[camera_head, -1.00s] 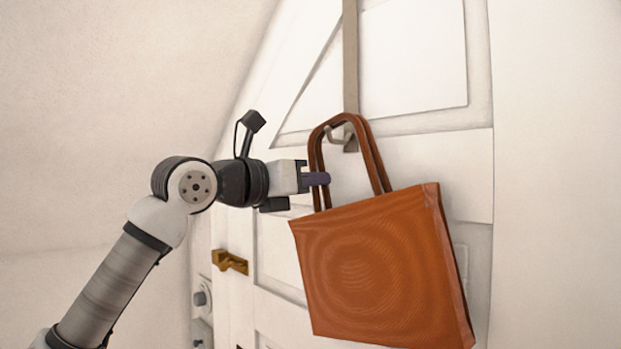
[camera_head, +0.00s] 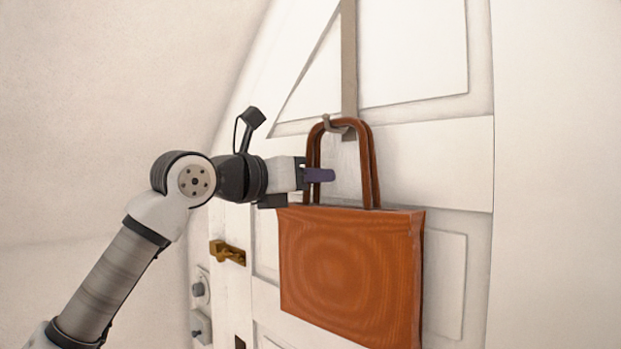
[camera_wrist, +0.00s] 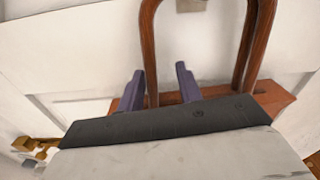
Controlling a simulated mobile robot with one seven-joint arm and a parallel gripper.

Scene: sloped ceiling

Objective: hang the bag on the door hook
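The brown bag (camera_head: 345,262) hangs upright in front of the door, its two looped handles (camera_head: 368,160) pointing up. The tops of the handles are at the metal door hook (camera_head: 349,131), and the hook's tip shows at their upper left, so they appear to rest on it. My gripper (camera_head: 319,175) is at the left leg of the handles, above the bag body. In the wrist view my gripper's purple fingers (camera_wrist: 160,88) are spread apart. A handle leg passes between them, with a gap to the right finger. The bag's top (camera_wrist: 272,97) shows below.
The white panelled door (camera_head: 440,150) stands behind the bag, with the hook's long strap (camera_head: 349,60) running up it. A brass door handle (camera_head: 228,252) and a round knob (camera_head: 198,289) are at the lower left. A sloped wall (camera_head: 110,110) is at the left.

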